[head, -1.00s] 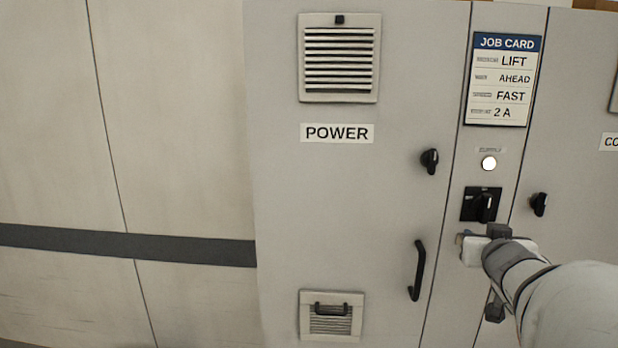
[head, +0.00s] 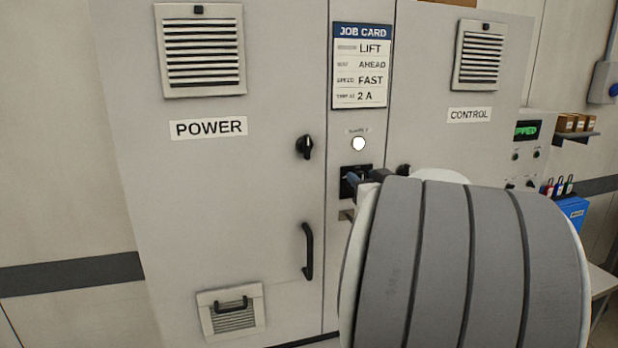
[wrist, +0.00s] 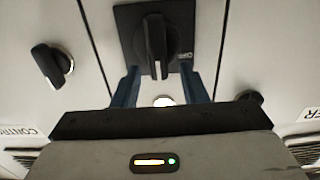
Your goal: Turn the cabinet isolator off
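The cabinet isolator is a black rotary handle (wrist: 156,42) on a black square plate (wrist: 128,35). In the wrist view its handle lies along the picture's vertical. In the head view only part of the isolator (head: 347,173) shows, below the white supply lamp (head: 358,144); my arm hides the rest. My gripper (wrist: 160,70) is open, with its two blue fingers to either side of the handle's near end and a gap on each side. Whether the tips reach beside the handle or stop short of it is unclear. The lamp (wrist: 163,100) also shows between the fingers.
The job card (head: 361,66) is above the lamp. A black knob (head: 305,147) and a door handle (head: 308,251) are on the POWER door at left. Another knob (wrist: 52,64) is on the CONTROL side. A panel with a green display (head: 526,130) stands at right.

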